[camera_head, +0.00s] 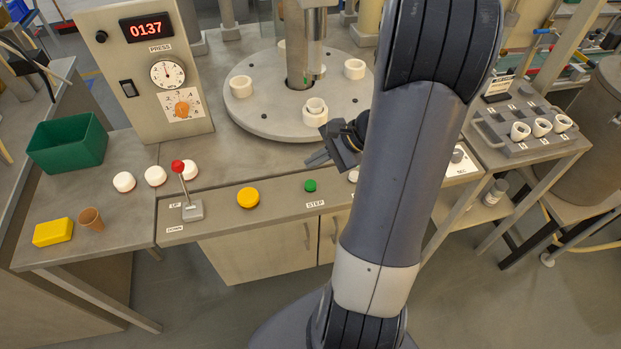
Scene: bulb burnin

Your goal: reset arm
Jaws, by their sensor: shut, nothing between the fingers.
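My gripper (319,160) is partly visible left of my arm, above the front edge of the bench by the round turntable (262,112). Its fingers are shut and hold nothing. My own arm fills the centre right of the view and hides part of the turntable and the front panel. White ring-shaped holders (241,87) stand on the turntable, one of them close to my gripper on its upper left.
A red-knobbed lever (180,180), a yellow button (248,198) and a green button (310,186) stand along the front panel. A green bin (68,143), yellow block (53,232) and brown cup (91,219) are at left. A grey tray (500,142) with white cups is at right.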

